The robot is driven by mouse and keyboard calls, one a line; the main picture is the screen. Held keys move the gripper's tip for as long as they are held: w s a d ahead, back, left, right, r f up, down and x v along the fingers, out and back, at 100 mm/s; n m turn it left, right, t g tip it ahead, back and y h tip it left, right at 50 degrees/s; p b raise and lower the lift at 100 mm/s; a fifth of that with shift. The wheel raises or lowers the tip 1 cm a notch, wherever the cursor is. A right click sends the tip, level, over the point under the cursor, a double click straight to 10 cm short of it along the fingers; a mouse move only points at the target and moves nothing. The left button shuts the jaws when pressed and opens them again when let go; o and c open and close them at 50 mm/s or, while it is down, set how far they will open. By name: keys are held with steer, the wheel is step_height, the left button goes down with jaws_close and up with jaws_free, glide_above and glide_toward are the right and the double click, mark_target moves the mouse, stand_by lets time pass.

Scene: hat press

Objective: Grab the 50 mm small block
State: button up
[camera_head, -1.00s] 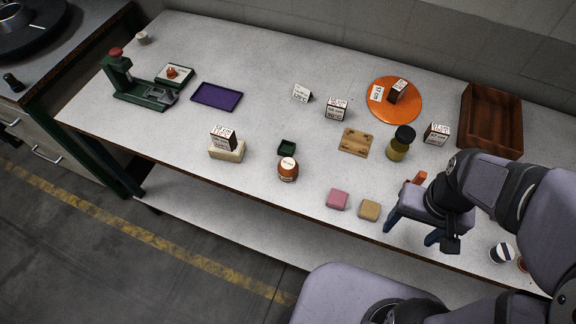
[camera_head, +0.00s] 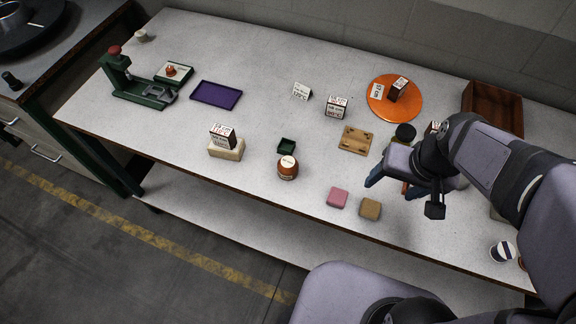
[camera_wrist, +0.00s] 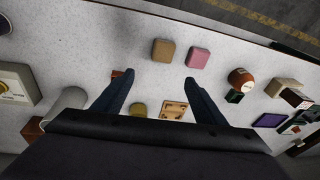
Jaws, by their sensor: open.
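Several small brown blocks with white printed tops stand on the table: one at the centre (camera_head: 337,108), one on the orange disc (camera_head: 398,88), one on a cream base (camera_head: 222,136). Another (camera_head: 435,127) is mostly hidden behind my arm. Their print is too small to read surely, so I cannot tell which is the 50 mm one. My gripper (camera_head: 395,184) is open and empty, above the table near the dark-lidded jar (camera_head: 405,132). In the wrist view my gripper (camera_wrist: 157,80) has its fingers wide apart, with bare table between the tips.
Pink (camera_head: 338,198) and tan (camera_head: 370,209) blocks lie near the front edge. A wooden plate (camera_head: 356,140), round brown jar (camera_head: 288,168) and small green tray (camera_head: 286,145) are left of my gripper. A wooden crate (camera_head: 493,104) stands behind my arm. A purple tray (camera_head: 216,95) and green press lie far left.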

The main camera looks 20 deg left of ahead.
steer(key=w+a+t+y+b, duration=0.15)
steer(key=w+a+t, duration=0.35)
steer(key=a, duration=0.9)
steer(key=w+a+t+y+b, duration=0.15)
steer(key=w+a+t, duration=0.35)
steer(key=a, duration=0.9)
steer(key=m+t+h+b, duration=0.1)
steer(key=m+t+h, duration=0.2)
steer(key=t+h, duration=0.35)
glide_above(282, 173)
steer(key=s+a, duration=0.1)
steer(key=s, duration=0.4)
steer(key=g+h, duration=0.1)
steer(key=shift+g, duration=0.25)
steer(key=f, duration=1)
steer(key=shift+w, duration=0.25)
steer(key=shift+f, duration=0.3)
steer(key=shift+w+d+p, duration=0.25)
steer(key=shift+w+p, duration=0.2)
steer(key=shift+w, duration=0.75)
steer(key=shift+w+d+p, duration=0.3)
steer(key=shift+w+p, duration=0.15)
steer(key=shift+w, duration=0.75)
steer(key=shift+w+d+p, duration=0.25)
steer(key=shift+w+p, duration=0.2)
steer(key=shift+w, duration=0.75)
